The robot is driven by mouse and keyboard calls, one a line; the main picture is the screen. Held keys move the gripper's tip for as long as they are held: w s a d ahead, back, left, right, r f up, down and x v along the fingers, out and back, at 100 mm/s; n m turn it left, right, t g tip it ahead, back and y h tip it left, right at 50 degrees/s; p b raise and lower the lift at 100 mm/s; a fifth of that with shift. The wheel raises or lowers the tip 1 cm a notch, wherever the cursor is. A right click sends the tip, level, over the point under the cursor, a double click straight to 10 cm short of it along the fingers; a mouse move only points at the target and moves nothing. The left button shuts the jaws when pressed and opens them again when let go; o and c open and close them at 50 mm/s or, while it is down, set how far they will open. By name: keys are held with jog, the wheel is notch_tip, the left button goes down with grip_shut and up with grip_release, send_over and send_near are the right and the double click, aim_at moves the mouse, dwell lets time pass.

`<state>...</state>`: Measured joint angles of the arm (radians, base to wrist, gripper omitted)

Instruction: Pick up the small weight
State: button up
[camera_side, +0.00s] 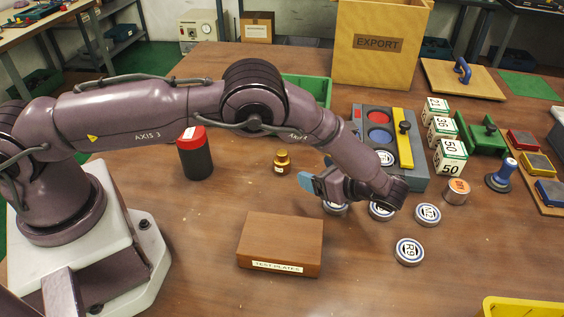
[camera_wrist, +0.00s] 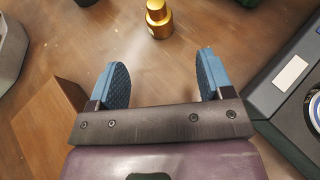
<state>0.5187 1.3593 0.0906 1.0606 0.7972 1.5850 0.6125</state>
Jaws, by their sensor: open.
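The small weight (camera_side: 282,161) is a brass, knobbed cylinder with a pale label, standing upright on the table left of my gripper (camera_side: 308,184). It also shows in the wrist view at the top centre (camera_wrist: 158,20), beyond the fingertips and roughly in line with the gap between them. My gripper (camera_wrist: 160,75) is open, with two blue fingers spread and nothing between them. In the side view the fingers point left, and the weight stands apart from them.
A wooden box marked TEST PLATES (camera_side: 280,243) stands in front of the weight. A black jar with a red lid (camera_side: 195,155) stands to its left, a green bin (camera_side: 308,88) behind. A grey fixture (camera_side: 415,178) and several bearing rings (camera_side: 409,251) lie to the right.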

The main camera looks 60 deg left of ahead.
aim_at(286, 161)
jog(key=x, duration=1.3)
jog(key=shift+s, duration=0.1)
jog(key=c, duration=1.3)
jog(key=shift+o, duration=0.2)
jog(key=shift+r, duration=0.15)
